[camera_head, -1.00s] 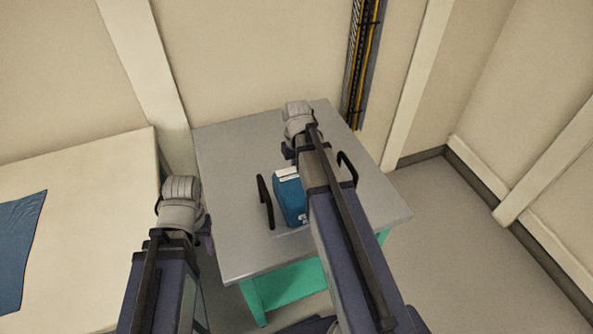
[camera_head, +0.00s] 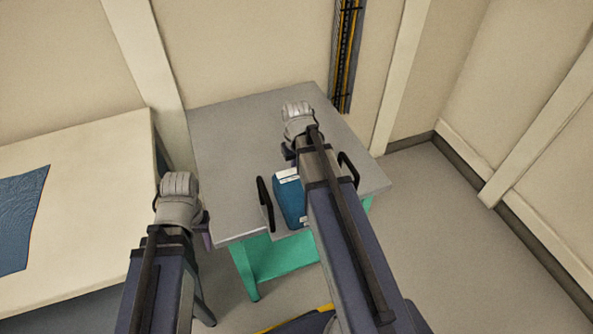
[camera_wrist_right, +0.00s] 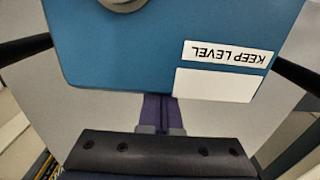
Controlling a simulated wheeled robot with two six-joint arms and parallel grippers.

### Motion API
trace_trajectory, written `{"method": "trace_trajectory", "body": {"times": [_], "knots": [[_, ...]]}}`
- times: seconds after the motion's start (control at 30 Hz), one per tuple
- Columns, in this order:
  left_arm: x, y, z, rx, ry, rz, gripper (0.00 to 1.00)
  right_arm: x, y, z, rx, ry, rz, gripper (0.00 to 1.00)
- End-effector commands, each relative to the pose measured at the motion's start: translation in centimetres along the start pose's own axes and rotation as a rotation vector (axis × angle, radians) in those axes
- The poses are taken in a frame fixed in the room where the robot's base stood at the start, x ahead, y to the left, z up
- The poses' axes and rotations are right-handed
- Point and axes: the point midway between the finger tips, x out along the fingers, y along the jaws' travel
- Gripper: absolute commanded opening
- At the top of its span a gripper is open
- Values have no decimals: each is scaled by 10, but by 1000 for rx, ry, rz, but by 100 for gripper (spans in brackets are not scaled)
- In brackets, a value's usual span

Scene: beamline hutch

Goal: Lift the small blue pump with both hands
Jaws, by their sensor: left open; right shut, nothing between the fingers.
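The small blue pump (camera_head: 288,201) has white labels, one reading KEEP LEVEL, and a black handle on each side, left (camera_head: 265,204) and right (camera_head: 349,170). It is at the front edge of the grey table, and its pale base appears to reach past that edge. My right forearm hides part of it. In the right wrist view the pump (camera_wrist_right: 130,50) fills the top; my right gripper (camera_wrist_right: 161,98) is shut and empty, its fingertips at the pump's labelled edge. My left gripper (camera_head: 207,236) is open and empty, left of the pump by the table's front-left corner.
The grey table (camera_head: 230,150) has green panels below and a clear top behind and left of the pump. A cream table (camera_head: 90,170) with a blue cloth (camera_head: 18,215) stands at left. Walls close off the back; floor (camera_head: 440,240) is free at right.

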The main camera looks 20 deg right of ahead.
Motion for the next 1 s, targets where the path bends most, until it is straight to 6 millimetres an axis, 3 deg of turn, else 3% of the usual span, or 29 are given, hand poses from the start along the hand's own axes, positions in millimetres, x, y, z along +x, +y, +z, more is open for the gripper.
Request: {"method": "trace_trajectory", "body": {"times": [0.27, 0.5, 0.6, 1.0], "knots": [[0, 0, 0, 0, 0, 0, 50, 0, 0, -10, 0, 1, 0, 0], [1, 0, 0, 0, 0, 0, 50, 0, -1, -45, -1, -1, 0, 0], [-24, -2, 2, 0, 0, 0, 50, -24, -2, -37, 0, -1, 0, 0], [-85, -8, 5, 0, 0, 0, 50, -85, -1, -37, 0, -1, 0, 0]]}}
